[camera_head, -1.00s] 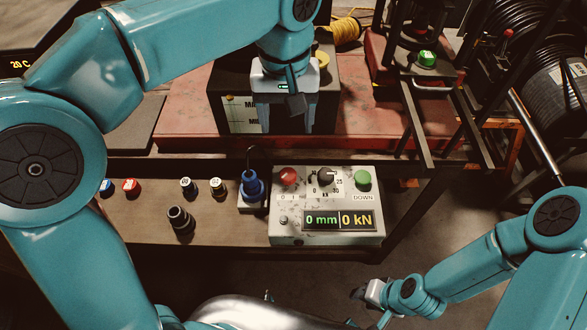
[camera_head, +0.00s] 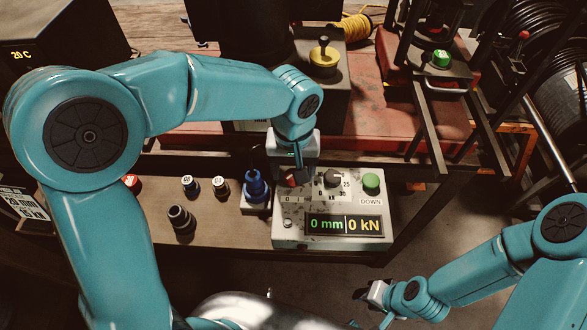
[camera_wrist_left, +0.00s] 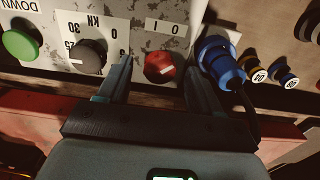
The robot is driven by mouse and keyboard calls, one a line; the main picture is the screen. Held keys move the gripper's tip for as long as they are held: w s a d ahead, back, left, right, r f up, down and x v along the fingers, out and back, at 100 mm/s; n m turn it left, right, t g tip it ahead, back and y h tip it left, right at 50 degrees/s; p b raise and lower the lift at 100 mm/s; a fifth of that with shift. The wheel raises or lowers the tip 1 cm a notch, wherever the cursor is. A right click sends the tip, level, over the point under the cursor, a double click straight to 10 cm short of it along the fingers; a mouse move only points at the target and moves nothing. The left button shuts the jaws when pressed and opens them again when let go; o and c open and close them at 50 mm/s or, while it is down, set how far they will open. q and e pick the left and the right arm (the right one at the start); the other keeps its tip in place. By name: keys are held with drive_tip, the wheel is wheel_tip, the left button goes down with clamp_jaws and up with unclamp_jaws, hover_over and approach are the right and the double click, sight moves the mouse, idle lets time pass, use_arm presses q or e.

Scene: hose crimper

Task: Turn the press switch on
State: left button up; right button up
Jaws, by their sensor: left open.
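The control box (camera_head: 290,238) stands on the bench, its display reading 0 mm and 0 kN. In the head view the red knob (camera_head: 290,180) is partly hidden by my left gripper (camera_head: 297,172). My left gripper (camera_wrist_left: 158,76) is open, one finger on each side of the knob; contact is not visible. My right gripper (camera_head: 370,300) is low, off the bench's front edge, its fingers too small to read.
A black dial (camera_head: 332,178) and a green DOWN button (camera_head: 371,183) sit right of the switch. A blue connector (camera_head: 256,187) stands close on its left. Several small fittings (camera_head: 181,219) are on the bench.

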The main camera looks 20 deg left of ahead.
use_arm(q)
drive_tip(key=shift+w+a+f, duration=0.15)
drive_tip(key=shift+w+f, duration=0.15)
drive_tip(key=shift+f, duration=0.45)
drive_tip(key=shift+s+r, duration=0.1)
drive_tip(key=shift+s, duration=0.15)
drive_tip(key=shift+w, duration=0.15)
drive_tip(key=c, duration=1.1)
drive_tip(key=shift+o, duration=0.2)
